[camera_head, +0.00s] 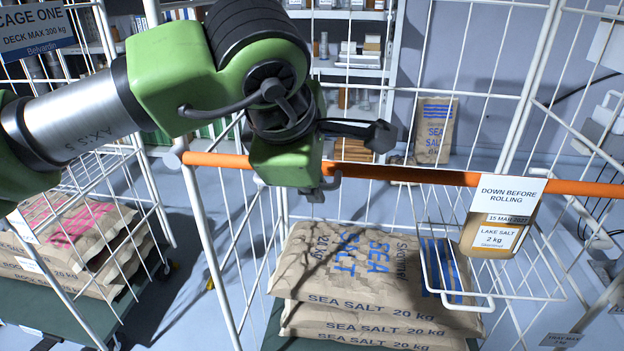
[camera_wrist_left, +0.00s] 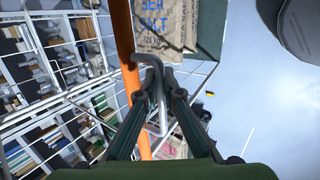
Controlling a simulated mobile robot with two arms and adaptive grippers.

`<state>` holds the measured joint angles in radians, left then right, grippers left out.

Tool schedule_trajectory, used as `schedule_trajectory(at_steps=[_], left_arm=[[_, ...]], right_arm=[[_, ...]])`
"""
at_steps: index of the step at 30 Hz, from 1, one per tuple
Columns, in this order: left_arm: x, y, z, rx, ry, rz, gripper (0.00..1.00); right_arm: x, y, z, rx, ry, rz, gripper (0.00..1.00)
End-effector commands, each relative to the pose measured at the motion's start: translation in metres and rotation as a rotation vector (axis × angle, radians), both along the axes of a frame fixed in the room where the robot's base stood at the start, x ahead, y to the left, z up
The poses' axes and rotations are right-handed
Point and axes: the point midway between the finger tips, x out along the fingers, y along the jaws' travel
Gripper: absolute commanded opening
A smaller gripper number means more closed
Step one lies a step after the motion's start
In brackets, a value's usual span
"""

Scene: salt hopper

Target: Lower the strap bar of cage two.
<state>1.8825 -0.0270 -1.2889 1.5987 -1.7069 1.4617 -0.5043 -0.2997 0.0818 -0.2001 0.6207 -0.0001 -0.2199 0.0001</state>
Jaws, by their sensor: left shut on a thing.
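The orange strap bar (camera_head: 420,174) runs across the front of the white wire cage (camera_head: 215,255) holding sea salt sacks. It slopes slightly down to the right and starts at a white end piece (camera_head: 173,160) on the left post. A tag (camera_head: 507,188) reading "DOWN BEFORE ROLLING" hangs in front of it. My left gripper (camera_head: 318,182) is at the bar's left part. In the left wrist view, its fingers (camera_wrist_left: 160,95) are shut on a bent grey metal handle (camera_wrist_left: 150,60) beside the orange bar (camera_wrist_left: 124,40). The arm hides part of the bar. My right gripper is out of view.
Sea salt sacks (camera_head: 360,270) are stacked below the bar. A wire tray (camera_head: 490,296) and a "LAKE SALT 2 kg" packet (camera_head: 487,240) are at the right. Cage one, with its sign (camera_head: 36,30) and sacks (camera_head: 75,225), stands left. Floor shows between the cages.

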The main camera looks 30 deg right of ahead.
Motion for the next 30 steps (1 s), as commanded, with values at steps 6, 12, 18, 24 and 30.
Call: schedule_trajectory(at_steps=[6,12,18,24,30], left_arm=[[0.0,0.0,-0.004,0.016,-0.014,0.0,0.0],[0.0,0.0,-0.006,0.021,-0.012,0.0,0.0],[0.0,0.0,-0.008,0.024,-0.009,-0.001,0.15],[0.0,0.0,-0.006,0.02,-0.011,0.0,0.15],[-0.003,0.003,0.003,0.016,-0.013,0.001,0.15]], right_arm=[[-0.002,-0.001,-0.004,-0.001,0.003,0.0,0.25],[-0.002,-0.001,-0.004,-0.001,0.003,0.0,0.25],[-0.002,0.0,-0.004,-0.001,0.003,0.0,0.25],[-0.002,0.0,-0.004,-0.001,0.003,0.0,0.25],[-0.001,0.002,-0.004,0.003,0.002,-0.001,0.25]])
